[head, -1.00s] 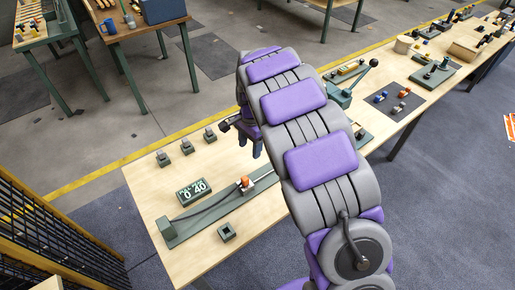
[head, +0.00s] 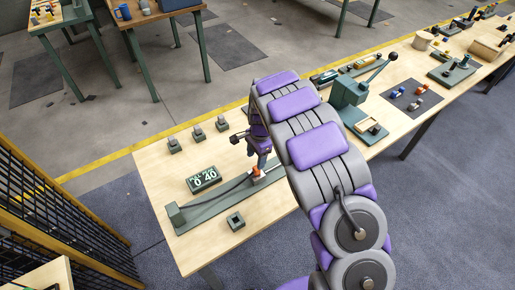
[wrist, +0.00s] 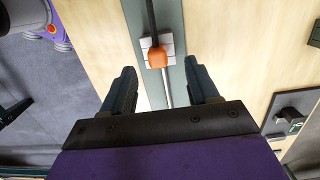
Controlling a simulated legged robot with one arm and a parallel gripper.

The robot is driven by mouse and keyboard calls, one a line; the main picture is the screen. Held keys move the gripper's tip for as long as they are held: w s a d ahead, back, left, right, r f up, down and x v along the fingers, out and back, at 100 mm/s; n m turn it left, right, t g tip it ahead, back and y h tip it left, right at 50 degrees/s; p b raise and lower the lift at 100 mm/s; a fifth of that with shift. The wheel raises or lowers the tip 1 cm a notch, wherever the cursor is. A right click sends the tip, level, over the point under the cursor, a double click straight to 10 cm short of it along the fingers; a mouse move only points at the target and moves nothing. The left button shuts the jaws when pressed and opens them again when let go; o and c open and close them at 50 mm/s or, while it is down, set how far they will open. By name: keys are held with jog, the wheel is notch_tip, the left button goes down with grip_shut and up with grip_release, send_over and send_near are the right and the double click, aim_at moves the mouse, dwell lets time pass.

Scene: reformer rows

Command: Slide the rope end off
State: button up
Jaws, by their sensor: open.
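A dark rope (head: 222,190) lies along a long green rail base (head: 200,212) on the table. Its orange end piece (head: 256,171) sits at a pale block (wrist: 144,43), with a thin metal rod (wrist: 166,90) extending from it toward me in the wrist view. The orange end also shows in the wrist view (wrist: 157,57), just ahead of the fingertips. My gripper (wrist: 158,74) is open, with one finger on each side of the rail's line. In the head view my gripper (head: 262,158) is just above the orange end. Contact cannot be told.
A green lever press (head: 350,100) stands to the right, beyond my arm.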

aim_at(255, 167)
jog(key=f, duration=0.3)
jog(key=f+b, duration=0.1)
jog(key=f, duration=0.1)
jog(key=shift+s+d+f, duration=0.15)
jog(key=shift+s+d, duration=0.05)
jog(key=shift+d, duration=0.2)
jog(key=shift+a+f, duration=0.2)
jog(key=shift+f, duration=0.3)
jog(key=shift+a+f, duration=0.15)
jog(key=shift+a, duration=0.2)
jog(key=shift+d, duration=0.35)
jog(key=c, duration=0.4)
jog(key=shift+a, duration=0.2)
grip_shut()
jog(key=shift+r+p, duration=1)
jog(key=shift+r, duration=1.8)
